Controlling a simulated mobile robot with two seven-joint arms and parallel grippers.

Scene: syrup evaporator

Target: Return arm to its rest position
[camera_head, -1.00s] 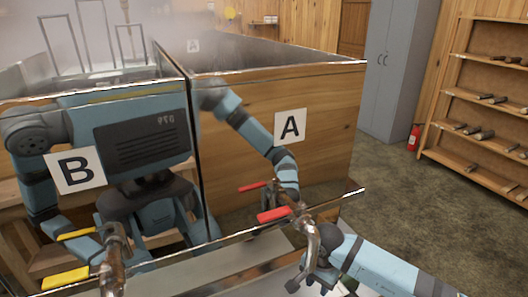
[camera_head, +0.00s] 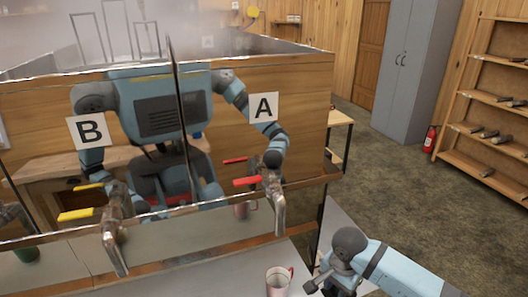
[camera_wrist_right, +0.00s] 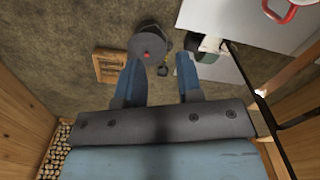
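My right arm (camera_head: 400,268) comes in from the lower right of the head view. Its gripper (camera_head: 325,285) is at the bottom edge, right of the mug and apart from the spout; its fingertips are partly cut off there. In the right wrist view the two blue fingers of this gripper (camera_wrist_right: 158,72) are spread with only floor between them. A pale mug (camera_head: 278,281) with a red handle stands upright on the light counter (camera_head: 225,278), below the A-side spout (camera_head: 279,212). My left gripper is not in view; the blue robot in the shiny panel is my reflection.
The evaporator (camera_head: 300,95) has a red valve handle (camera_head: 247,181) below label A (camera_head: 264,107) and a yellow one (camera_head: 76,215) below label B (camera_head: 87,131). A grey cabinet (camera_head: 410,75), extinguisher (camera_head: 430,139) and wooden shelf (camera_head: 490,100) stand behind open floor.

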